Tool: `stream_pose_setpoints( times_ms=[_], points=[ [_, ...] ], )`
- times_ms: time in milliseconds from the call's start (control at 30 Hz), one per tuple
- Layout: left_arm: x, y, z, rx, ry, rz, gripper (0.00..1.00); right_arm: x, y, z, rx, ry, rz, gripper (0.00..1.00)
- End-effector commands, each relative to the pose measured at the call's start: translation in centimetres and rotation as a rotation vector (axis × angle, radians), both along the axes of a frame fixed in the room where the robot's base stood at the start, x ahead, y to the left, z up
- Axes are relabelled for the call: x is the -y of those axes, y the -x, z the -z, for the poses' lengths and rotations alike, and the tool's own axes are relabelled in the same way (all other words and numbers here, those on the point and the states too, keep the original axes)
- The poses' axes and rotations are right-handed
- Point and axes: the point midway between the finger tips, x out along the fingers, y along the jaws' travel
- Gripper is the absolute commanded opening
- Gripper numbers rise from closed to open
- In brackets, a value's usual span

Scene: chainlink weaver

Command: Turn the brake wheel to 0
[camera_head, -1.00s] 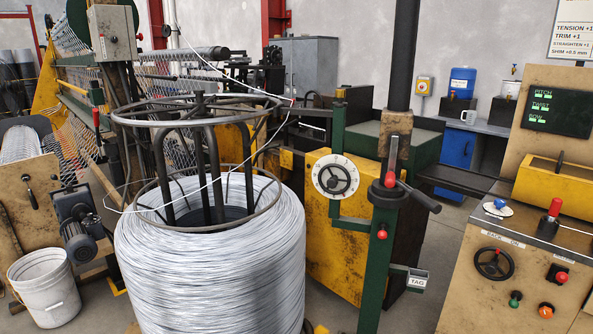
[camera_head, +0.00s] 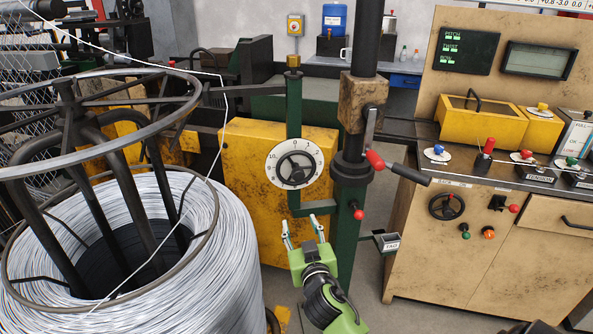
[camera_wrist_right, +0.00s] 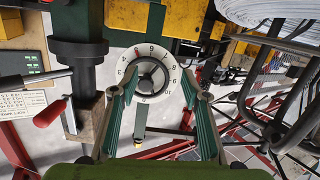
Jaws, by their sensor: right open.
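The brake wheel (camera_head: 295,168) is a dark three-spoked handwheel in front of a round white numbered dial (camera_head: 273,155), beside a green post. In the right wrist view the wheel (camera_wrist_right: 149,76) and its white dial (camera_wrist_right: 173,75) sit between my fingers, farther off. The dial numbers are too small to read the setting surely. My right gripper (camera_head: 303,231) is open and empty, below and in front of the wheel, apart from it. Its two fingers show spread in the right wrist view (camera_wrist_right: 158,92). My left gripper is not in view.
A big wire coil (camera_head: 215,250) with a metal hoop frame stands at the left. A red-handled lever (camera_head: 376,160) and a red knob (camera_head: 359,214) sit right of the wheel. A TAG holder (camera_head: 387,242) juts out low. A control desk (camera_head: 420,255) stands at the right.

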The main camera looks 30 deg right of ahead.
Motion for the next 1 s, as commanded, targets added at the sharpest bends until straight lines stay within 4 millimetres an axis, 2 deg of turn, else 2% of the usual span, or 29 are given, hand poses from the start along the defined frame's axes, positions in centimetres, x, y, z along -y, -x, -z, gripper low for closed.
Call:
stream_pose_setpoints(
  times_ms=[33, 100, 200, 367, 800, 1000],
  points=[
    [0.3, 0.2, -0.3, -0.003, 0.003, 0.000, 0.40, 0.4, 0.1, -2.8, 0.050, 0.002, 0.013, 0.42],
    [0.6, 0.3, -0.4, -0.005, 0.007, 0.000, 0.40, 0.7, 0.3, -5.3, 0.096, 0.001, 0.028, 0.42],
    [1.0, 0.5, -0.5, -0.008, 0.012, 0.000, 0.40, 1.1, 0.3, -6.9, 0.128, 0.001, 0.039, 0.42],
    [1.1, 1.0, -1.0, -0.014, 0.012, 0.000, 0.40, 1.9, -1.4, -7.3, 0.133, 0.004, 0.039, 0.42],
    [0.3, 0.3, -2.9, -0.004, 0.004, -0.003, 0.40, 5.5, -9.2, -7.2, 0.131, 0.004, 0.038, 0.42],
    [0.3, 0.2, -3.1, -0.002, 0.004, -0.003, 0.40, 6.4, -11.3, -7.0, 0.131, 0.002, 0.038, 0.42]
  ],
)
